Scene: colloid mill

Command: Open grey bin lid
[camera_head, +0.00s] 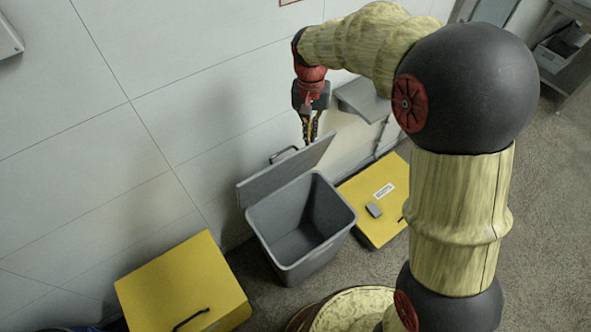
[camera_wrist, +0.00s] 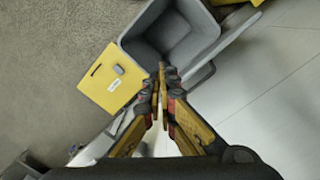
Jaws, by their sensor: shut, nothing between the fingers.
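The grey bin (camera_head: 303,228) stands on the floor by the wall, and its empty inside shows. Its grey lid (camera_head: 287,172) is raised, standing tilted up along the wall-side edge, with a dark handle (camera_head: 284,154) on it. My gripper (camera_head: 310,140) is above the lid's upper right corner; in the head view I cannot tell whether it touches the lid. In the wrist view my gripper (camera_wrist: 162,72) has its fingertips together with nothing between them. The bin (camera_wrist: 165,30) lies beyond the fingertips there, with the lid (camera_wrist: 222,42) along its right side.
A yellow box (camera_head: 185,285) with a dark handle stands left of the bin. A yellow box with a white label (camera_head: 360,205) stands right of it. A grey panel (camera_head: 362,100) is by the wall behind. Floor (camera_head: 545,230) is clear at right.

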